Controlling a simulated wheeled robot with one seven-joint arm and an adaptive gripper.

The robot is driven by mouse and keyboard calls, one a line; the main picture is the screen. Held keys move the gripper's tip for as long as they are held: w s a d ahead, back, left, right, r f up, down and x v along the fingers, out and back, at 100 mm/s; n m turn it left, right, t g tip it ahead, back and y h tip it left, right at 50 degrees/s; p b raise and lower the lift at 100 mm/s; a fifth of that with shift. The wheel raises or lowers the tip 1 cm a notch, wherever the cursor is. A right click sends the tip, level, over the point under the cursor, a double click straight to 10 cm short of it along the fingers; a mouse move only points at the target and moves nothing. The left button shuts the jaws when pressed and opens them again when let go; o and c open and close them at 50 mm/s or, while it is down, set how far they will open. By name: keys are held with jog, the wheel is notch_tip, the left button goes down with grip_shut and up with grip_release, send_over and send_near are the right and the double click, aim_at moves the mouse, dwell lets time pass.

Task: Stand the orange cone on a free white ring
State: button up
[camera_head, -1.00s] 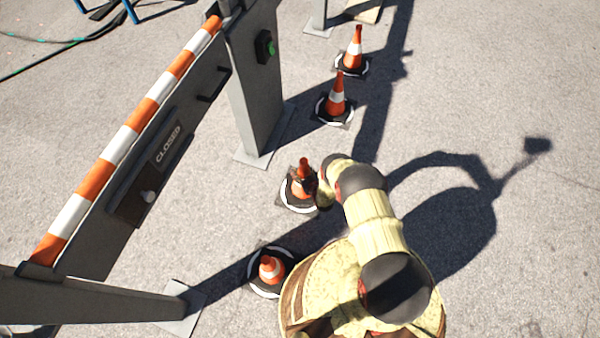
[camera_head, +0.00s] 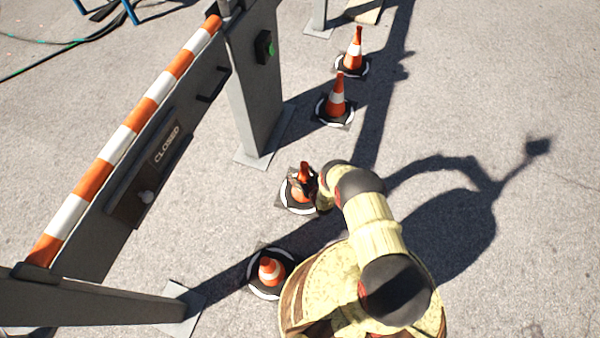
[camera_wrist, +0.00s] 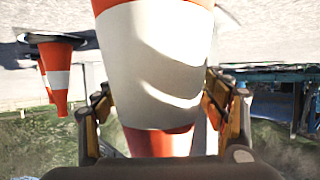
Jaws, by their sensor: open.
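An orange cone with a white band (camera_head: 304,168) stands upright on a dark base with a white ring (camera_head: 297,207) beside my arm. It fills the middle of the wrist view (camera_wrist: 155,65), where the picture is upside down and its tip points down. My gripper (camera_wrist: 158,98) is open, with one finger on each side of the cone. In the head view my gripper (camera_head: 308,180) is at the upper part of this cone and partly hides it. I cannot tell whether the fingers touch it. Another cone (camera_head: 270,271) stands on a white ring (camera_head: 251,284) nearer my base.
Two more cones (camera_head: 337,98) (camera_head: 354,52) stand on ringed bases farther back. A grey gate post (camera_head: 255,100) and a striped barrier (camera_head: 115,150) marked CLOSED are to the left. Open pavement (camera_head: 500,70) lies to the right.

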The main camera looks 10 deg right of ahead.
aim_at(304, 180)
jog(key=p+v, duration=0.4)
jog(key=v, duration=0.8)
jog(key=shift+r+p, duration=0.2)
jog(key=shift+p, duration=0.15)
jog(key=shift+f, duration=0.1)
